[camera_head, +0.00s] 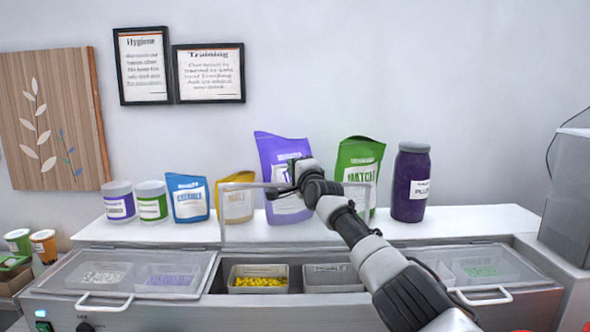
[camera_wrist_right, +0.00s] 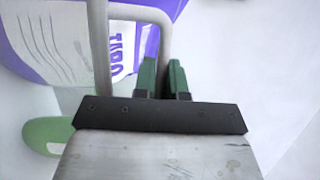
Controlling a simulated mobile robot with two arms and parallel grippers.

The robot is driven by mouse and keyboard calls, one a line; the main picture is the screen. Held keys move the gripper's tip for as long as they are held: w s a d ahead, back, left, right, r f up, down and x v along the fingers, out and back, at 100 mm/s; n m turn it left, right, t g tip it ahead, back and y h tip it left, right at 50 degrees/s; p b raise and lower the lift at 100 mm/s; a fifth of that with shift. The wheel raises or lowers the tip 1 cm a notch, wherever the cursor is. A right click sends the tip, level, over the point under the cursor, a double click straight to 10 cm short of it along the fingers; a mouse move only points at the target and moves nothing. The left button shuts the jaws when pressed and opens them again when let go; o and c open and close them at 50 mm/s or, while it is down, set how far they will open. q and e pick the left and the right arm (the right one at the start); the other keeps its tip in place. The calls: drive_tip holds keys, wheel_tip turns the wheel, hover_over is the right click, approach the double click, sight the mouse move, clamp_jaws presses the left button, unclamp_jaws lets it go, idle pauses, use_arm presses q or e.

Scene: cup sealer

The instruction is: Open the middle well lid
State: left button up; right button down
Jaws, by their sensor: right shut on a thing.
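The middle well lid (camera_head: 238,208) is a clear panel standing raised, roughly upright, at the back of the well. The middle well (camera_head: 218,283) below it is uncovered. My right gripper (camera_head: 283,188) is at the lid's upper edge. In the right wrist view its green fingers (camera_wrist_right: 163,82) are shut on the grey lid handle (camera_wrist_right: 140,13), with one handle leg running down between them. My left gripper is not in view.
A yellow-filled tub (camera_head: 257,290) and a pale tub (camera_head: 330,287) sit in the middle well. The left lid (camera_head: 100,302) and right lid (camera_head: 520,276) lie closed. A purple pouch (camera_head: 280,150), green pouch (camera_head: 355,152) and dark jar (camera_head: 410,165) stand on the shelf behind.

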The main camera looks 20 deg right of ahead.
drive_tip(key=shift+r, duration=0.1)
drive_tip(key=c, duration=1.5)
unclamp_jaws()
drive_tip(key=shift+a, duration=0.1)
drive_tip(key=shift+s+a+f, duration=0.2)
drive_tip(key=shift+s+a, duration=0.1)
drive_tip(key=shift+a, duration=0.1)
drive_tip(key=shift+s+a+y+p, duration=0.15)
drive_tip(key=shift+s+y+p, duration=0.15)
drive_tip(key=shift+p, duration=0.15)
drive_tip(key=p+v, duration=0.1)
drive_tip(key=v, duration=0.2)
drive_tip(key=p+v, duration=0.2)
drive_tip(key=v, duration=0.1)
drive_tip(key=d+p+v, duration=0.1)
drive_tip(key=v, duration=0.2)
drive_tip(key=shift+s+d+p, duration=0.1)
drive_tip(key=shift+s+p, duration=0.25)
